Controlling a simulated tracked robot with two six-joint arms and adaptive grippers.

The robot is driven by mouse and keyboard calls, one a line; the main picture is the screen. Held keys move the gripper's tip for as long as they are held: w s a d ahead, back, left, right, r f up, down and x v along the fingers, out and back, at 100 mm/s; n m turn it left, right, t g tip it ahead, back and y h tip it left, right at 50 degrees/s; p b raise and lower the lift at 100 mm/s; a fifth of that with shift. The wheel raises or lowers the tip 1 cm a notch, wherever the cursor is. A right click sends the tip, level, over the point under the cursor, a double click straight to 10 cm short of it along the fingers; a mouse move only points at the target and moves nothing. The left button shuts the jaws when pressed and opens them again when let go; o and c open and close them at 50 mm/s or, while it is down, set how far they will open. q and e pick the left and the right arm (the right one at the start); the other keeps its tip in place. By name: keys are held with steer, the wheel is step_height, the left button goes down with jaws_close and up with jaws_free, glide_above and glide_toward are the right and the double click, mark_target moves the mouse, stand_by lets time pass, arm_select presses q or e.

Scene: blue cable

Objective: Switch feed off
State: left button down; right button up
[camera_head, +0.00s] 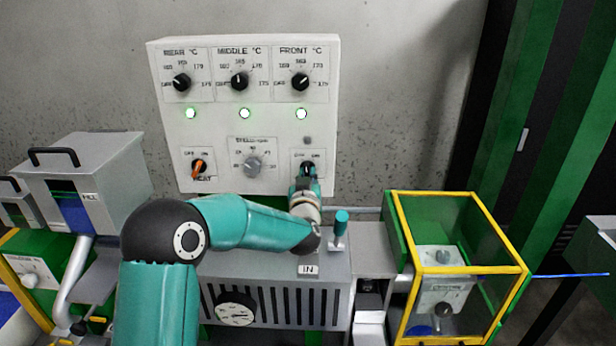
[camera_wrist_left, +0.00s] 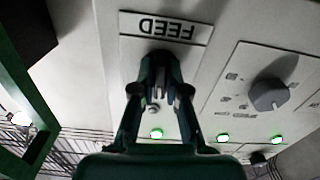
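The white control panel (camera_head: 222,132) is on the wall. Its feed switch (camera_head: 307,166), a dark knob at the lower right, is mostly covered by my left gripper (camera_head: 309,174). In the left wrist view the FEED label (camera_wrist_left: 165,27) appears upside down, with the dark feed switch (camera_wrist_left: 160,55) just below it. There the fingertips of my left gripper (camera_wrist_left: 161,66) come close together around the switch and appear shut on it. The knob's pointer is hidden, so its setting cannot be read. My right gripper is in neither view.
An orange heat switch (camera_head: 199,166) and a grey speed knob (camera_head: 252,163) sit left of the feed switch. Three temperature knobs are above, with lit green lamps. A teal-topped handle (camera_head: 341,222) and a yellow-framed guard (camera_head: 462,270) stand below and right.

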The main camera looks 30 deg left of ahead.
mark_target(309, 133)
arm_select(q)
steer(key=n+b, duration=0.5)
steer(key=b, duration=0.2)
steer(key=shift+d+b, duration=0.1)
steer(key=shift+b, duration=0.25)
steer(key=c, duration=1.2)
jaws_free()
step_height(309, 133, up, 10)
steer(key=shift+w, duration=0.1)
